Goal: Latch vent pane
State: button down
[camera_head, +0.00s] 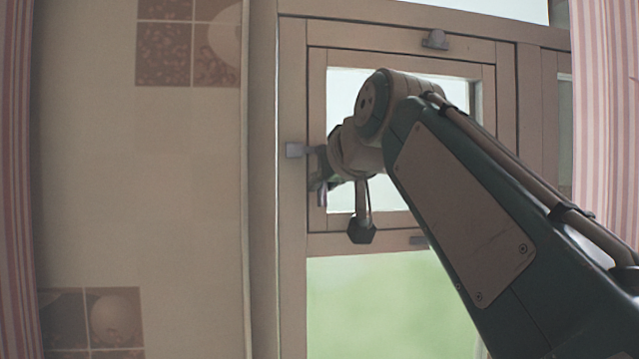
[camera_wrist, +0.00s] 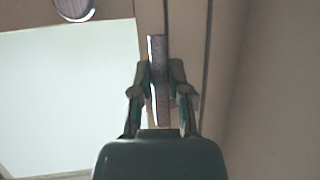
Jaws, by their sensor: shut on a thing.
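The vent pane (camera_head: 318,110) is the small upper window in a brown frame. In the head view its sash looks about flush with the surrounding frame, though my arm covers much of it. A grey latch piece (camera_head: 296,150) sits at the left edge of the pane. My gripper (camera_head: 322,172) is beside it, partly hidden behind my wrist. In the wrist view my gripper (camera_wrist: 165,85) is shut on a narrow grey latch handle (camera_wrist: 157,48), which stands upright along the frame between the fingers. Whether the latch has caught is hidden.
Another grey fitting (camera_head: 435,40) is on the top frame. A small grey piece (camera_head: 418,241) sits below the pane, above a larger window (camera_head: 390,305). Striped curtains (camera_head: 604,110) hang at both sides. The patterned wall (camera_head: 150,190) at left is clear.

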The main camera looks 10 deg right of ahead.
jog(key=shift+w+f, duration=0.1)
jog(key=shift+f, duration=0.15)
jog(key=c, duration=0.6)
grip_release()
jog(key=shift+r, duration=0.1)
jog(key=shift+r, duration=0.1)
jog(key=v, duration=1.2)
jog(key=shift+a, duration=0.2)
